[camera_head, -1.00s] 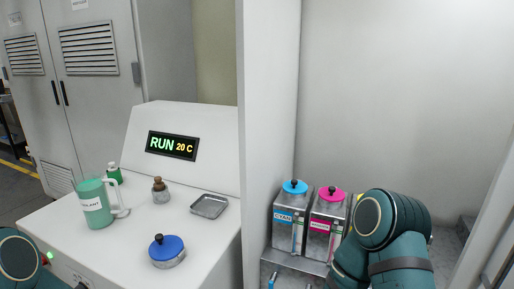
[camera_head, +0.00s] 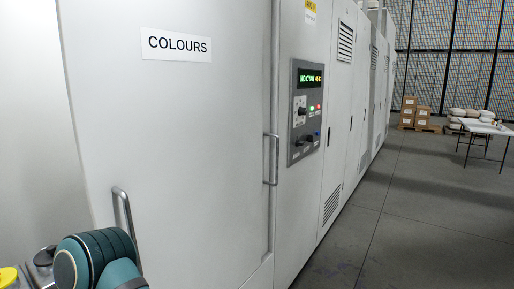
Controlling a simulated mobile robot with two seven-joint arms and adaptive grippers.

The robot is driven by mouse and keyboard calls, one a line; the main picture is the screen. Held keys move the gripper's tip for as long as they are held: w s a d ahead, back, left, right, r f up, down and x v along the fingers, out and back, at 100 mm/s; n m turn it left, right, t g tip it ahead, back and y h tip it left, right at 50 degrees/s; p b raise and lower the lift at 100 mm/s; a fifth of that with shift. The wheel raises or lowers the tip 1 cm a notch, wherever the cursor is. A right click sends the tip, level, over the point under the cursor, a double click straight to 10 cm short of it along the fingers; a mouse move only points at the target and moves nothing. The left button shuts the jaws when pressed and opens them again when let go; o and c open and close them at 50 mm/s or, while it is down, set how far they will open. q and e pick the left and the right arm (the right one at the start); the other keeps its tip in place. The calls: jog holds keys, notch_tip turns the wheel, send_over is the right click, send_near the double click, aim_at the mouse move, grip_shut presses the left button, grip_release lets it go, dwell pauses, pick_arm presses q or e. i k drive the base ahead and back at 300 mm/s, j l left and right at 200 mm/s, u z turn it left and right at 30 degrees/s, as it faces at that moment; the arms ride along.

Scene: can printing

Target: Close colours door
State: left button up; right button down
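The colours door (camera_head: 170,130) is a tall pale grey panel with a white "COLOURS" label (camera_head: 176,44). It fills the left and middle of the head view. A metal bar handle (camera_head: 124,212) is near its lower left edge. Past that edge is an open space with a yellow lid (camera_head: 8,276) and a dark lid at the bottom left, so the door appears open there. One of my teal arm links covers part of the lower left corner, close to the handle. Neither gripper shows, and contact with the door cannot be seen.
A vertical handle (camera_head: 271,160) is at the panel's right edge. Beside it are a control panel (camera_head: 306,110) and a row of grey cabinets running back. The floor (camera_head: 420,220) at right is clear. A table (camera_head: 485,130), boxes (camera_head: 414,112) and sacks stand far back.

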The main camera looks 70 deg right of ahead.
aim_at(165, 97)
jog(key=l+z, duration=0.1)
jog(key=z, duration=1.55)
